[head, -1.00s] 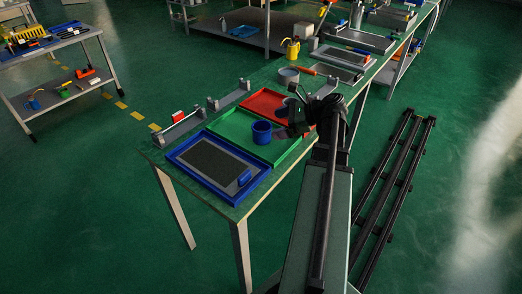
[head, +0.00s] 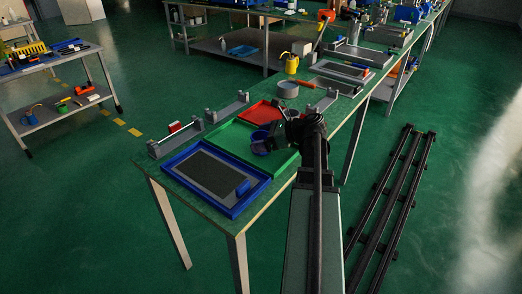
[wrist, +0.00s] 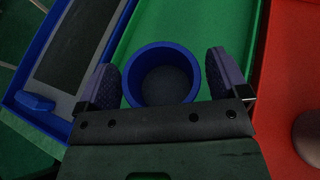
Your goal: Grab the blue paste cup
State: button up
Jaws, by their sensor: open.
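The blue paste cup (wrist: 161,76) stands upright on the green tray (wrist: 190,20) in the wrist view, with its hollow inside showing. My gripper (wrist: 170,75) is open, with one dark padded finger on each side of the cup. In the head view the cup (head: 260,142) is partly hidden by my gripper (head: 268,137).
A blue-rimmed tray (head: 233,211) with a dark mat and small blue block lies left of the green tray. A red tray (head: 259,112) adjoins it, holding a round grey item in the wrist view (wrist: 308,135). Metal fixtures (head: 172,139) line the bench's back edge.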

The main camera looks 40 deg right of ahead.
jog(key=shift+w+a+f, duration=0.2)
jog(key=shift+w+f, duration=0.05)
jog(key=shift+w, duration=0.1)
jog(key=shift+r, duration=0.1)
jog(key=c, duration=1)
jog(key=shift+c, duration=0.2)
notch_tip(320, 180, up, 20)
jog(key=p, duration=2)
